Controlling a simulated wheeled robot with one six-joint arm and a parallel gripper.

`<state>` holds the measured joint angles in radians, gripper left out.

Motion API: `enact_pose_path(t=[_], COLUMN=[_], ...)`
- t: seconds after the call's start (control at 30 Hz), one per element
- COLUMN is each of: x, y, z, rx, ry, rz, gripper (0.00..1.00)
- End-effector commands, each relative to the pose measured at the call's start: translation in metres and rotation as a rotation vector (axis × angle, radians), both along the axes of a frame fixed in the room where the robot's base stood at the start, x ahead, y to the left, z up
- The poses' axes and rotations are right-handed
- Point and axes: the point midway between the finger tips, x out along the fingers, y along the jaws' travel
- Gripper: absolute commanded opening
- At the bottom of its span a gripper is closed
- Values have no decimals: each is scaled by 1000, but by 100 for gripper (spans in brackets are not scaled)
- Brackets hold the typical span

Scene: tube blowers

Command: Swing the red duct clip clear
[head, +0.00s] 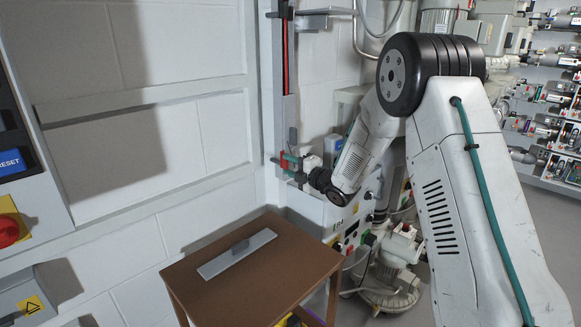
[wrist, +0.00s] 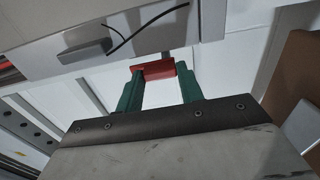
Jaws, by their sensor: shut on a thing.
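The red duct clip (wrist: 158,70) shows in the wrist view as a small red block between the green fingertips of my gripper (wrist: 160,86). My gripper is shut on it. In the head view my gripper (head: 290,163) is at the lower part of a tall grey duct (head: 291,115) on the wall, which has a red and dark strip inside its upper part. The clip is small there and partly hidden by the fingers. A black wire crosses the grey part above the clip in the wrist view.
A brown table (head: 188,291) stands below and left of my gripper, with a grey plate (head: 237,254) on top. A panel with a blue RESET button (head: 10,162) and a red knob (head: 8,231) is at the left edge. Machinery (head: 400,245) stands close behind my arm.

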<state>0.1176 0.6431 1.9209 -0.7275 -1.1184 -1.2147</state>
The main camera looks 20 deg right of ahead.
Motion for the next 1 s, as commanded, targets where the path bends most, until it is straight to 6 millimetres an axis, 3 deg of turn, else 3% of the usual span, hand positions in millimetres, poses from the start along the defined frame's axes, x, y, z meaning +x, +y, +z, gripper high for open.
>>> enact_pose_path(t=[0.07, 0.1, 0.17, 0.5, 1.0], x=[0, 0, 0, -5, -65], y=[0, 0, 0, -3, -38], z=[-1, -1, -1, 0, -1], rx=[-1, -1, -1, 0, 0], ry=[2, 2, 2, 1, 2], rz=[0, 0, 0, -1, -1], gripper=[14, 48, 59, 59, 59])
